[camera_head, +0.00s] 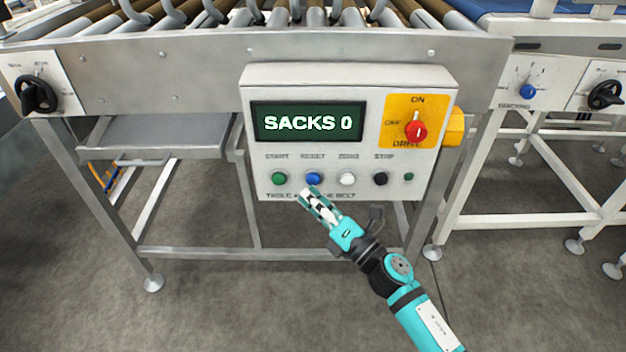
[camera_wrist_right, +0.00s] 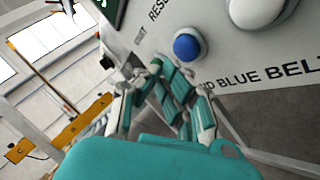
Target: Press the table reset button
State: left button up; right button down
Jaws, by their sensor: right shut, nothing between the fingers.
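The control box (camera_head: 350,85) on the roller table's front shows "SACKS 0" on its display (camera_head: 308,122). Below the display is a row of buttons. The blue button (camera_head: 313,179) sits under the label RESET, and it also shows in the right wrist view (camera_wrist_right: 186,47). My right gripper (camera_head: 308,196) is shut and empty, with its fingertips just below the blue button in the head view. In the wrist view the fingers are close to the button, with a small gap visible in the picture. Whether they touch the panel I cannot tell. My left gripper is not in view.
Beside the blue button are a green START button (camera_head: 278,179), a white ZERO button (camera_head: 347,178) and a black STOP button (camera_head: 380,179). A red rotary switch (camera_head: 416,131) is on a yellow plate at upper right. Table legs and crossbars stand below.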

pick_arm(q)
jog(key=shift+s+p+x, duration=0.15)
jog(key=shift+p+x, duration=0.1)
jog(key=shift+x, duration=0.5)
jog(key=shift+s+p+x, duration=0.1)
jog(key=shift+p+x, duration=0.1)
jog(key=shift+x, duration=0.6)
pick_arm(e)
jog(key=shift+s, duration=2.5)
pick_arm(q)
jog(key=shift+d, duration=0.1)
pick_arm(e)
jog(key=shift+d, duration=0.1)
